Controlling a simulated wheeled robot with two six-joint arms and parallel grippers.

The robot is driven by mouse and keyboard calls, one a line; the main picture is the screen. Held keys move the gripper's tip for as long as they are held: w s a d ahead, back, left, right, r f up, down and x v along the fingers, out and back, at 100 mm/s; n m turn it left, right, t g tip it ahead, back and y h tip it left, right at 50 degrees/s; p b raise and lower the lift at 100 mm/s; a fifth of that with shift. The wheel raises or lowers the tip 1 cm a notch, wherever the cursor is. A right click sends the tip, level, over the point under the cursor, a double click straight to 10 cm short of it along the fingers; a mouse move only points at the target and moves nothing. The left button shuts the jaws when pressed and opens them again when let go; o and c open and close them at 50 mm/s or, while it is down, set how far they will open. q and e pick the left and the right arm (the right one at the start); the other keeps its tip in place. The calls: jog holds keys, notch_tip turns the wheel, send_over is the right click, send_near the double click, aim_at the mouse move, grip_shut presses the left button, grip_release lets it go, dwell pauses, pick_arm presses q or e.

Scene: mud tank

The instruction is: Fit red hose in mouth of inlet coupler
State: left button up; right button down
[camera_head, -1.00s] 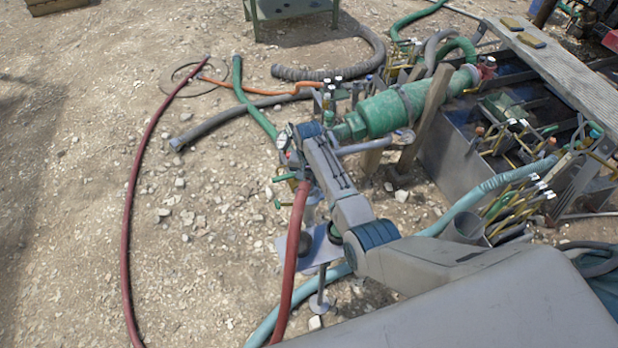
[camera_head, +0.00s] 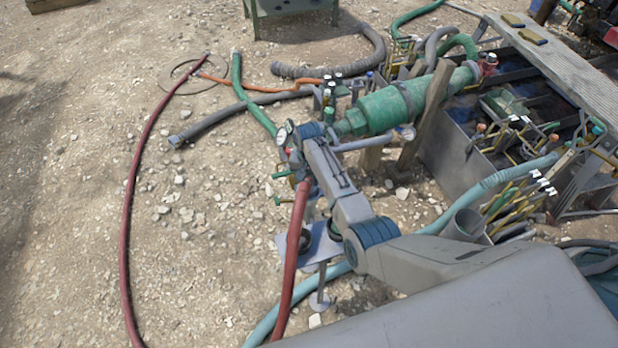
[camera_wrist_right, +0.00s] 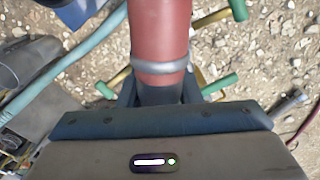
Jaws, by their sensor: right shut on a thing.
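The thick red hose (camera_head: 290,260) rises from the ground at lower centre to my right gripper. In the right wrist view its end (camera_wrist_right: 160,25) has a grey clamp band and a dark cuff. My right gripper (camera_wrist_right: 158,93) is shut around the dark cuff; in the head view my own arm mostly hides it. Brass levers with green handles (camera_wrist_right: 222,84) show on both sides of the hose end, apparently the inlet coupler's. The coupler's mouth is hidden, so I cannot tell whether the hose is in it. My left gripper is not in view.
A steel tank (camera_head: 450,150) with a plank stands at right. A light-blue hose (camera_head: 470,195) passes below my arm. A thin dark-red hose (camera_head: 127,215) lies on open gravel at left.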

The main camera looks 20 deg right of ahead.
jog(key=shift+f, duration=0.45)
dwell(0.5)
jog(key=shift+f+b, duration=0.45)
jog(key=shift+f, duration=0.2)
dwell(0.5)
jog(key=c, duration=1)
grip_release()
jog(key=shift+o, duration=0.2)
notch_tip(320, 180, up, 11)
jog(key=shift+f, duration=0.1)
jog(key=shift+a, duration=0.1)
